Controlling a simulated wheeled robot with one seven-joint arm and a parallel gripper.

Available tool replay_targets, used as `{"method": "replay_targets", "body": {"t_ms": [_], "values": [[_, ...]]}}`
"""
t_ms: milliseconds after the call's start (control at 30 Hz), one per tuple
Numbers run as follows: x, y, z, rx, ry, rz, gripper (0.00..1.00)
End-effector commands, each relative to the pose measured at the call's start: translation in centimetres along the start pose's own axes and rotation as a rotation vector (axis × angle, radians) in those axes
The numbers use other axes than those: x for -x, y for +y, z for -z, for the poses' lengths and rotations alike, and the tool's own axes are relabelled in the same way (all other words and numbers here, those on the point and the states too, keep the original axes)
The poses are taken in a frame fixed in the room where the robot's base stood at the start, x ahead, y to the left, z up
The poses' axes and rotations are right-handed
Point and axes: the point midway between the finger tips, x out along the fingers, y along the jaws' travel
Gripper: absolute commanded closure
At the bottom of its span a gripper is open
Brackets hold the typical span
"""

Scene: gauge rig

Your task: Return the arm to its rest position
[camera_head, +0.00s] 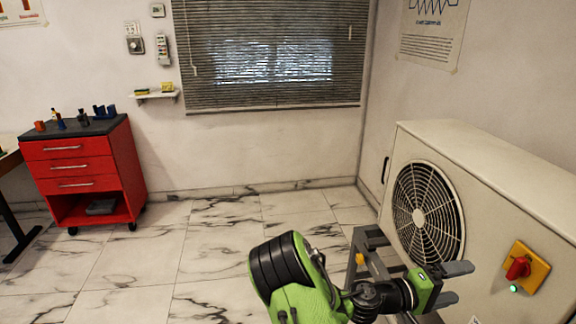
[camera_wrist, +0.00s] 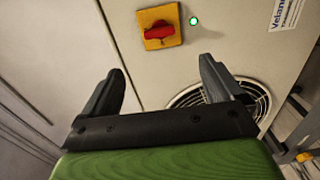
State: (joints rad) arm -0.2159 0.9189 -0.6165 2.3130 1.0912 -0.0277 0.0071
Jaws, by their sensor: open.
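My green and black arm reaches in from the bottom of the head view toward the beige fan unit (camera_head: 480,180). My gripper (camera_head: 466,282) is open and empty, with its two grey fingers apart in front of the unit's face. In the wrist view, my gripper (camera_wrist: 158,85) shows the same gap between its fingers. A red rotary switch (camera_head: 518,267) on a yellow plate sits on the unit, to the right of the fingers and apart from them. The switch (camera_wrist: 158,31) also shows beyond the fingertips in the wrist view. A green lamp (camera_wrist: 194,21) beside it is lit.
A grey metal stand (camera_head: 368,245) is close behind my arm, beside the unit. A red tool cart (camera_head: 88,165) with small items on top stands at the far left. The tiled floor (camera_head: 215,245) between cart and arm is clear. A window with blinds (camera_head: 270,55) is at the back.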

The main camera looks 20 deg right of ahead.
Motion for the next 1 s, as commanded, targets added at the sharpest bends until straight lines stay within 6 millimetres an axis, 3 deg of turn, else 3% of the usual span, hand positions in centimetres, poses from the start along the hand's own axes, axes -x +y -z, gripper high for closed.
{"method": "replay_targets", "body": {"t_ms": [133, 233, 333, 433, 567, 633, 800, 900, 1000], "values": [[0.2, 0.0, -0.8, -0.055, -0.032, 0.090, 0.06], [1.7, -0.3, -2.2, -0.171, -0.097, 0.313, 0.06], [5.1, -0.4, -2.9, -0.281, -0.139, 0.594, 0.06], [9.6, 0.8, -3.1, -0.355, -0.131, 0.859, 0.06], [16.2, 4.6, -3.6, -0.399, -0.043, 1.168, 0.06], [19.7, 7.5, -4.4, -0.399, 0.039, 1.306, 0.06], [26.9, 14.4, -8.7, -0.339, 0.297, 1.523, 0.06], [29.4, 16.7, -11.3, -0.290, 0.421, 1.563, 0.06], [30.5, 17.5, -12.8, -0.258, 0.484, 1.571, 0.06]]}}
